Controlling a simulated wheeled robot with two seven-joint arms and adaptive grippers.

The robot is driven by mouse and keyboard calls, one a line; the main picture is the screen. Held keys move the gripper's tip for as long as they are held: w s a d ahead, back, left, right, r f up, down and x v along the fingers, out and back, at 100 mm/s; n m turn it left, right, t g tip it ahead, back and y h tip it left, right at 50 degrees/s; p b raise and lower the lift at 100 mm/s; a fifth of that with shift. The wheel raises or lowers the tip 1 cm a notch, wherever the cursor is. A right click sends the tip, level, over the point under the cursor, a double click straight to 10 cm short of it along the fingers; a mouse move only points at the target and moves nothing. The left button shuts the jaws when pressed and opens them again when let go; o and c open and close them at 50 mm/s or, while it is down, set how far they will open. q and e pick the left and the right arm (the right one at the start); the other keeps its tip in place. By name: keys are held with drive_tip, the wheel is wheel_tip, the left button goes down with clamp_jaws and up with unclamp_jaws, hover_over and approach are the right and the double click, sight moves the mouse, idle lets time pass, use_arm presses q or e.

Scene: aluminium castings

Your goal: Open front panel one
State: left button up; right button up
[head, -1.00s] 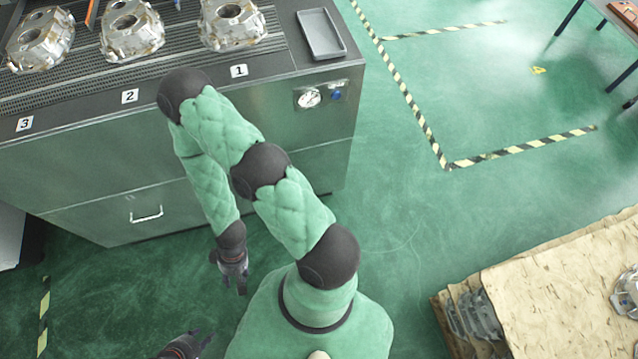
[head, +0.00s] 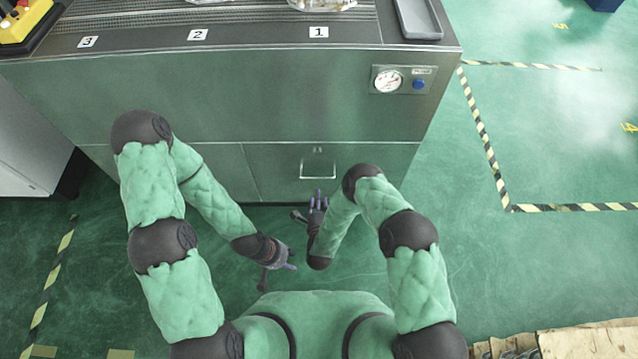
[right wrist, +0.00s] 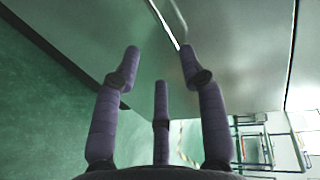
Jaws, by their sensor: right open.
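The front panel (head: 370,170) under the label 1 (head: 318,32) is a grey metal panel low on the machine's front. It looks flush, with seams along its top and left side. Its light bar handle (head: 318,178) sits near the top middle. My right gripper (head: 317,200) is just below and in front of the handle, apart from it, fingers open. In the right wrist view, the three spread fingers of my right gripper (right wrist: 160,65) point toward the panel, with the handle (right wrist: 165,25) beyond the fingertips. My left gripper (head: 278,268) is lower left, with fingers spread and empty.
The machine (head: 230,95) has a pressure gauge (head: 389,81) and blue button (head: 419,85) at upper right. Castings (head: 322,4) and a grey tray (head: 419,18) lie on top. Green floor is clear to the right; cardboard (head: 590,342) is at lower right.

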sight(319, 178)
drive_tip(key=b+x, duration=0.4)
drive_tip(key=x, duration=0.6)
drive_tip(key=shift+w, duration=0.45)
clamp_jaws()
